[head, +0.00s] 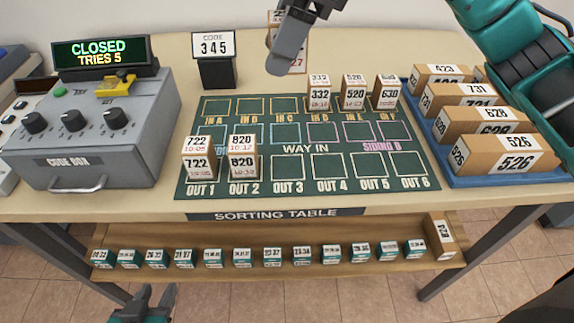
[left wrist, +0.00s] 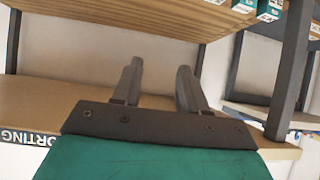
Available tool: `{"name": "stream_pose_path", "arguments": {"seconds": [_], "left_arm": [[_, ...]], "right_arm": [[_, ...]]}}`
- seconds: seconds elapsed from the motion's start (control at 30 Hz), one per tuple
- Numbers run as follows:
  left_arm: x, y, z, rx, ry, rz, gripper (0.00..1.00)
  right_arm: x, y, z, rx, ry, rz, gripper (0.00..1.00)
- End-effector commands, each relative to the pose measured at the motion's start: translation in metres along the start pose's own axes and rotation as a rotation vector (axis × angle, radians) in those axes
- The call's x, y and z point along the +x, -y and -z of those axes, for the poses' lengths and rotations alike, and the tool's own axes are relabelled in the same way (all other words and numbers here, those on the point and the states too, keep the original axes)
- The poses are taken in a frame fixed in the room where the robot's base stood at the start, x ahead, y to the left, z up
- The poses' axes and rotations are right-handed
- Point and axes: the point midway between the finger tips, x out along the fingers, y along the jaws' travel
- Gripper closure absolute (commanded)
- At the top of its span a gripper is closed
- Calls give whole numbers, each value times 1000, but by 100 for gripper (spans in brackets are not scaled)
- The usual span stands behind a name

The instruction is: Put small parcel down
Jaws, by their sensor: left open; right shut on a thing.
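My right gripper (head: 288,48) is above the back part of the sorting table, behind the green mat. It is shut on a small tan and white parcel (head: 298,66), largely hidden behind a grey finger, its number unreadable. The green mat (head: 218,133) has marked squares. Small parcels 722 (head: 199,165) and 820 (head: 242,165) stand at OUT 1 and OUT 2. Parcels 332 (head: 319,98), 520 (head: 354,97) and 630 (head: 387,97) stand along the back row at right. My left gripper (head: 143,292) is low in front of the table, open and empty in the left wrist view (left wrist: 155,85).
A grey code box (head: 90,130) with a CLOSED display (head: 103,52) stands at left. A 345 code sign (head: 214,47) stands behind the mat. A blue tray (head: 520,180) with larger parcels is at right. Several small boxes line the lower shelf (head: 285,277). Squares OUT 3 to OUT 6 look empty.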

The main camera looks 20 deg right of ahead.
Motion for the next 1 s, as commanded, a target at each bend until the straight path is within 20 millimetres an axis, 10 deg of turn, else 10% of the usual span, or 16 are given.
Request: {"name": "stream_pose_path", "arguments": {"seconds": [0.6, 1.0], "left_arm": [[9, -8, -3, -2, -6, -22, 57], [12, -8, -4, -3, -8, -23, 57]], "right_arm": [[129, -1, 54, 17, -2, 1, 81], [166, -1, 69, 16, -2, 1, 81]]}}
